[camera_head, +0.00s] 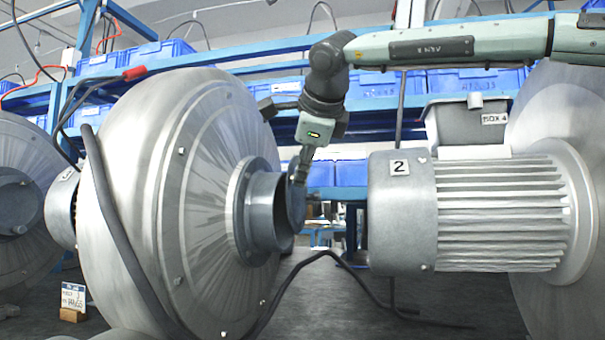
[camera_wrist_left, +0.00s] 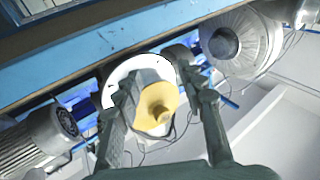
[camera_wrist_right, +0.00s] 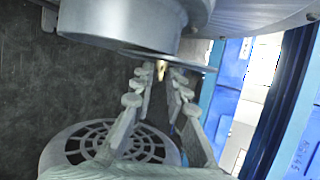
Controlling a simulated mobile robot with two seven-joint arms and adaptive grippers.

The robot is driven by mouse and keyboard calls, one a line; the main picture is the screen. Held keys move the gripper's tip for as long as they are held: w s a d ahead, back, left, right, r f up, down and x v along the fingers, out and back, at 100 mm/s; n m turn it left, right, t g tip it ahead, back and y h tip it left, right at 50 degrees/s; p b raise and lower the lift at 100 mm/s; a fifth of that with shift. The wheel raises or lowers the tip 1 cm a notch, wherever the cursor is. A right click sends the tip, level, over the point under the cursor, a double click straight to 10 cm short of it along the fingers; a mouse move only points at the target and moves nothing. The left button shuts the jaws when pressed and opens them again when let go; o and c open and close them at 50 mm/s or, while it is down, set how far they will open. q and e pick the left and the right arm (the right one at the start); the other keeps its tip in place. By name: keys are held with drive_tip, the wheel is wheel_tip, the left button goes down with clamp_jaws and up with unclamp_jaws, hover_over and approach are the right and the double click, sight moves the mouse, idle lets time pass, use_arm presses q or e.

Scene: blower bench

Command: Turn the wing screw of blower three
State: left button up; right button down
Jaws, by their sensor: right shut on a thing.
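A large silver blower (camera_head: 190,190) stands left of centre in the head view, with a short dark outlet pipe (camera_head: 268,215) facing right. I see no number on it. My right gripper (camera_head: 299,178) reaches down to the rim of that pipe. In the right wrist view, my right gripper (camera_wrist_right: 160,77) is shut on a small brass-coloured piece, apparently the wing screw (camera_wrist_right: 161,68), beside the round metal rim (camera_wrist_right: 135,20). The fingers hide most of it. My left gripper (camera_wrist_left: 153,68) shows in its wrist view with its fingers apart. A yellow cone-shaped thing (camera_wrist_left: 157,107) appears between them; its distance is unclear.
A motor marked 2 (camera_head: 400,215) stands close on the right, with a grey box marked BOX 4 (camera_head: 468,125) on top. A dark cable (camera_head: 345,265) lies between blower and motor. Blue bins (camera_head: 385,85) fill the shelf behind. A small tag (camera_head: 73,298) stands lower left.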

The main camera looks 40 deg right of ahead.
idle(0.3)
drive_tip(key=c, duration=1.5)
unclamp_jaws()
drive_tip(key=v, duration=1.2)
